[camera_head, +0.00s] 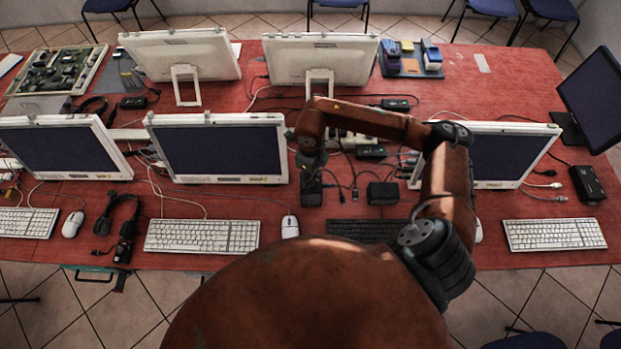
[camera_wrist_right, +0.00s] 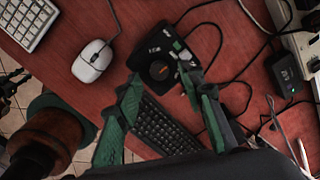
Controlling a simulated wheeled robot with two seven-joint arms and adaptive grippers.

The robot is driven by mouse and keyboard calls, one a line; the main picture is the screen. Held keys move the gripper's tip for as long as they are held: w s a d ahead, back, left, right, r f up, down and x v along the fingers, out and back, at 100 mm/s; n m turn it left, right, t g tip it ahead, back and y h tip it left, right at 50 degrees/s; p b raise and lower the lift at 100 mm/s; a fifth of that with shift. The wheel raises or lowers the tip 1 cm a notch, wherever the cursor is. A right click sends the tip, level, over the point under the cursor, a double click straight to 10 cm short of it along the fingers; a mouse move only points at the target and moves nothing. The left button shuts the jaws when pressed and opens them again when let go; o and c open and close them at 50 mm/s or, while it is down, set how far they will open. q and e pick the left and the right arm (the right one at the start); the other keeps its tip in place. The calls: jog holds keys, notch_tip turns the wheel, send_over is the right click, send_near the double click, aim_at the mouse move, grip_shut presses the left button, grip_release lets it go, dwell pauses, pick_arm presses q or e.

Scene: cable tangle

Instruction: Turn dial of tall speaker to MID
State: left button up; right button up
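The tall speaker is a small black box (camera_head: 311,193) on the red table, left of the black keyboard in the head view. In the right wrist view the speaker (camera_wrist_right: 159,70) shows a round cone and a small orange mark beside the right finger; the dial's setting is too small to read. My right gripper (camera_head: 311,166) is just above the speaker. In the right wrist view its green fingers (camera_wrist_right: 160,82) are spread apart on either side of the speaker, with nothing clearly held. Contact with the dial cannot be told. My left gripper is not in view.
A white mouse (camera_head: 290,226) and a white keyboard (camera_head: 202,236) lie left of the speaker. A black keyboard (camera_head: 366,230) and a black power block (camera_head: 382,193) lie to its right. Tangled cables (camera_head: 345,182) run behind. Monitors, including one at centre left (camera_head: 218,151), stand close by.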

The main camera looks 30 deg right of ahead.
jog(key=shift+a+r, duration=0.1)
jog(key=shift+r, duration=2.8)
